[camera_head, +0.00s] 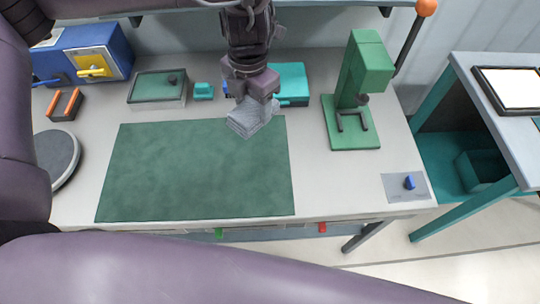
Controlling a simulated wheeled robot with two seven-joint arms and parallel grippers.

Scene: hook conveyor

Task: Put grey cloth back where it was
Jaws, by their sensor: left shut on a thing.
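The grey cloth (247,119) hangs in my left gripper (253,98), which is shut on it. The gripper and cloth are over the far right part of the dark green mat (190,185); whether the cloth touches the mat or hangs above it I cannot tell. A teal box (291,82) lies just behind and right of the gripper and is partly hidden by it. My right gripper is not in view; a large purple arm link crosses the front of the picture.
A green press-like stand (355,95) stands right of the mat. A lidded box (158,87), a small teal block (203,91) and a blue box (85,52) line the back left. A round grey disc (57,155) is at left. A small panel with a blue knob (408,183) is at front right.

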